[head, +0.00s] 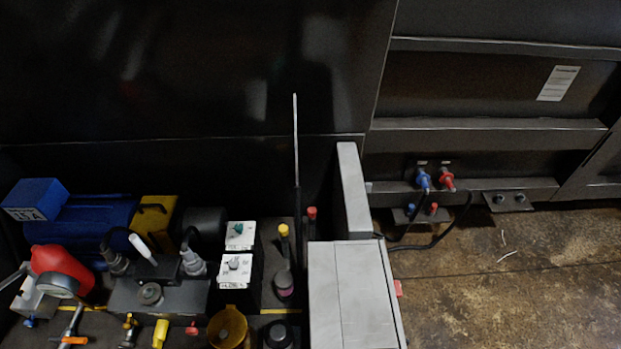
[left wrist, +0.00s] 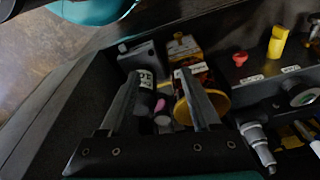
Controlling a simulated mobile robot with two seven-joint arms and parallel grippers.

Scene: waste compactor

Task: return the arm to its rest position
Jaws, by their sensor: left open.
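My left gripper (left wrist: 158,75) shows in the left wrist view with its two dark fingers spread apart. It is open, and I see nothing held between them. The fingers point towards a dark bin-like space with small items, including a dark cylinder with a white label (left wrist: 145,85) and a yellow round cup (left wrist: 217,98) behind the right finger. I cannot tell the distance to them. Neither gripper shows in the head view. My right gripper is in no view.
In the head view, a power unit has a blue motor (head: 80,220), a red gauge part (head: 62,268) and switch boxes (head: 240,235). A grey cabinet (head: 355,295) stands beside it. Blue and red hose couplings (head: 423,180) sit on the dark compactor wall. The floor at right (head: 530,275) is mostly clear.

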